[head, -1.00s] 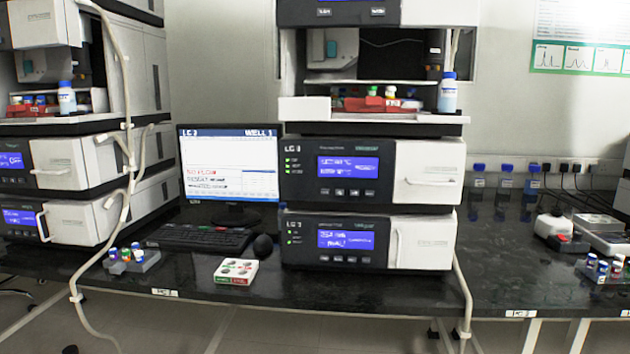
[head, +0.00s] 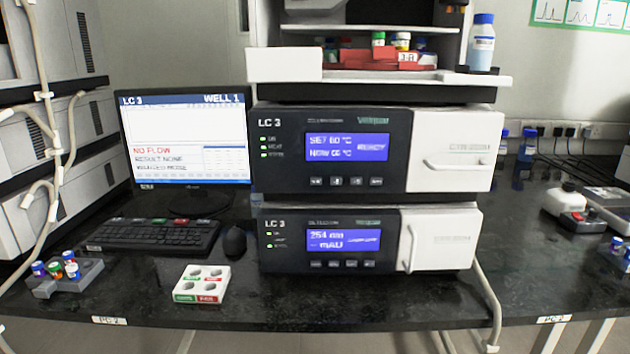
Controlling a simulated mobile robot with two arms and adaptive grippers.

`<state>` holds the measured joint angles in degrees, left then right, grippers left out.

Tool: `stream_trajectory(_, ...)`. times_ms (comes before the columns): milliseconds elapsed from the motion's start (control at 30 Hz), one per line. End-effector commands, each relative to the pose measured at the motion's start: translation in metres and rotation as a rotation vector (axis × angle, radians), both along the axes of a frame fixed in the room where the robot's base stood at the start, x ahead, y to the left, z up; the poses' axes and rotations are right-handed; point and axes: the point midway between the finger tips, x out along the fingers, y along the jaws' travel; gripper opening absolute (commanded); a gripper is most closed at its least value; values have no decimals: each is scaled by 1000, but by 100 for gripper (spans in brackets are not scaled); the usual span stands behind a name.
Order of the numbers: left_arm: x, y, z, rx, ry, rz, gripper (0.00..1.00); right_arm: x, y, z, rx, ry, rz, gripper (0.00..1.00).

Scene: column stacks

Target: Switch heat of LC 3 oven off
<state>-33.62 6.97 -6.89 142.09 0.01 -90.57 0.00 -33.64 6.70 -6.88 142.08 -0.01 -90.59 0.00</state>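The LC 3 oven (head: 290,175) is the upper of two LC 3 modules in the middle of the head view. Its blue display (head: 346,147) reads about "SET 60 °C", a blurred "NOW" value and "READY". Several green lights (head: 264,147) are lit at its left, the middle one apparently labelled HEAT. A row of small buttons (head: 346,181) sits under the display. Its white door (head: 455,150) with a handle is shut. Neither of my grippers is in view.
The LC 3 detector (head: 285,240) stands below the oven. A monitor (head: 185,138) reading "NO FLOW", a keyboard (head: 150,235) and a mouse (head: 235,241) are to the left. A white vial block (head: 202,284) and a grey vial rack (head: 68,278) stand near the bench's front edge.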

Motion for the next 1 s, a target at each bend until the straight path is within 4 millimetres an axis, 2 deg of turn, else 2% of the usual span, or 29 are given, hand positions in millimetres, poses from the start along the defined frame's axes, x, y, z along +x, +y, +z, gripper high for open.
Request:
stream_trajectory(267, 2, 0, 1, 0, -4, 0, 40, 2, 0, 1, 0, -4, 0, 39)
stream_trajectory(567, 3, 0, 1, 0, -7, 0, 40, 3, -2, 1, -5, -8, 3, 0)
stream_trajectory(1000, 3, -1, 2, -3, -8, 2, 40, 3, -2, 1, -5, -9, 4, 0)
